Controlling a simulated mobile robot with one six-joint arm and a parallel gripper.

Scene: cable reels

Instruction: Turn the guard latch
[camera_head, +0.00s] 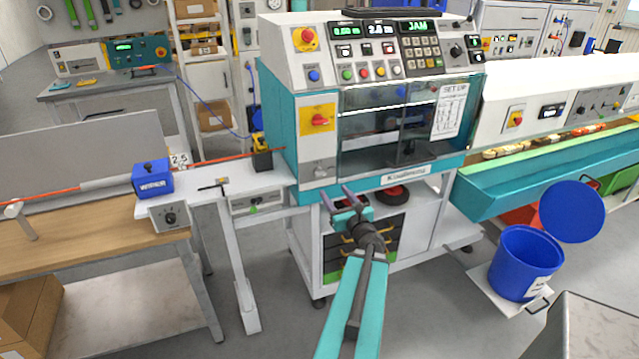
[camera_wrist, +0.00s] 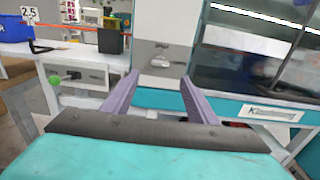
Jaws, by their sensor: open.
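The guard latch (camera_head: 320,170) looks like a small grey metal knob low on the white left panel of the teal and white machine. In the wrist view the latch (camera_wrist: 162,60) sits near the top centre, just beyond and between my fingertips. The dark see-through guard (camera_head: 385,125) is closed, right of the latch panel; it also shows in the wrist view (camera_wrist: 255,50). My gripper (camera_head: 335,190) is open and empty, in front of and slightly below the latch. In the wrist view its two purple fingers (camera_wrist: 160,77) are spread, apart from the latch.
A red rotary switch (camera_head: 320,119) on a yellow plate is above the latch. A bench (camera_head: 240,185) with a blue box (camera_head: 153,180) and an orange cable adjoins on the left. A blue bin (camera_head: 525,263) stands at right. Open floor lies in front of the machine.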

